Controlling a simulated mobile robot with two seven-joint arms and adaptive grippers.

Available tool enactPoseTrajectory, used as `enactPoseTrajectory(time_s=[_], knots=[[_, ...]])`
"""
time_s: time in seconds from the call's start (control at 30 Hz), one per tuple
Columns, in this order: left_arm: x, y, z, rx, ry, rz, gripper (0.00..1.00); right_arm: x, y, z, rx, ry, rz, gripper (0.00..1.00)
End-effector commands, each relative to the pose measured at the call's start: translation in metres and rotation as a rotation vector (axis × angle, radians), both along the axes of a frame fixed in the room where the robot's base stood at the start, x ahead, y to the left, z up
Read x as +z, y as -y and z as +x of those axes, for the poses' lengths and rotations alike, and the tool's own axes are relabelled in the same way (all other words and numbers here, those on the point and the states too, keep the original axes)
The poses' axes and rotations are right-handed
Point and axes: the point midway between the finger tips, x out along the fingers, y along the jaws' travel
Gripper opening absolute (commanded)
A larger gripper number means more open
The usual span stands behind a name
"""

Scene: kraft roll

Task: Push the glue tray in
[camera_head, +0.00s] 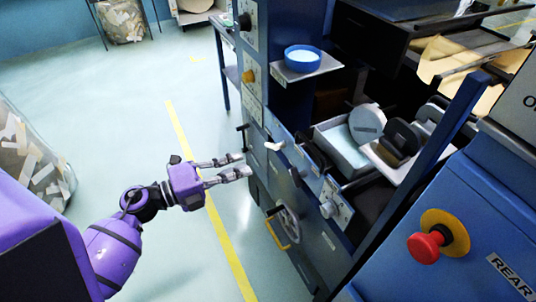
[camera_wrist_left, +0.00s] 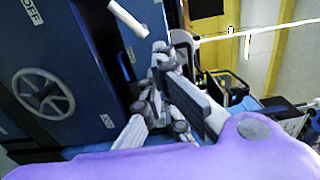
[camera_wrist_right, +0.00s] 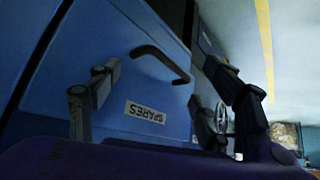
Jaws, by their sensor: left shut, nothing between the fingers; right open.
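A pale grey open tray with whitish content, which looks like the glue tray (camera_head: 338,154), sits in the opening of the blue machine in the head view. I cannot tell how far it sticks out. My left gripper (camera_head: 244,165) is in front of the machine's control side, left of the tray and apart from it. It is shut and empty; its fingers also show in the left wrist view (camera_wrist_left: 165,78). My right gripper (camera_wrist_right: 165,80) is open and empty before a blue panel with a dark handle (camera_wrist_right: 160,60) and a SPARES label. The head view does not show it.
A white lever (camera_head: 274,146) sticks out near my left fingertips. A handwheel (camera_head: 287,226) is below it. A blue bowl (camera_head: 302,58) stands on a shelf. A red stop button (camera_head: 428,245) is at the right.

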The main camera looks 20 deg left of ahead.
Motion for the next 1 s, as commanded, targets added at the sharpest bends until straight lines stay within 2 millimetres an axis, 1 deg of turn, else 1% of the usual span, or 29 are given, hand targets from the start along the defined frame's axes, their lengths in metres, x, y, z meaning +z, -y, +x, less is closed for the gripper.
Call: enactPoseTrajectory(time_s=[0.03, 0.23, 0.4, 0.53, 0.73, 1.0], knots=[[0.004, 0.005, 0.007, -0.001, 0.005, -0.002, 0.0, 0.003, -0.001, -0.003, -0.003, -0.003, 0.002, 0.71], [0.006, 0.03, 0.039, 0.0, 0.008, -0.006, 0.0, 0.006, 0.001, -0.012, -0.01, -0.018, 0.002, 0.71], [0.006, 0.053, 0.067, 0.002, 0.006, -0.007, 0.0, 0.011, 0.003, -0.009, -0.009, -0.012, 0.0, 0.71], [0.005, 0.067, 0.085, 0.003, 0.005, -0.007, 0.0, 0.016, 0.003, -0.004, -0.008, 0.0, 0.0, 0.71], [0.003, 0.079, 0.1, 0.003, 0.002, -0.005, 0.0, 0.02, 0.003, -0.002, -0.009, 0.007, 0.001, 0.71], [0.001, 0.082, 0.104, 0.003, 0.001, -0.004, 0.0, 0.02, 0.004, -0.002, -0.008, 0.005, 0.001, 0.71]])
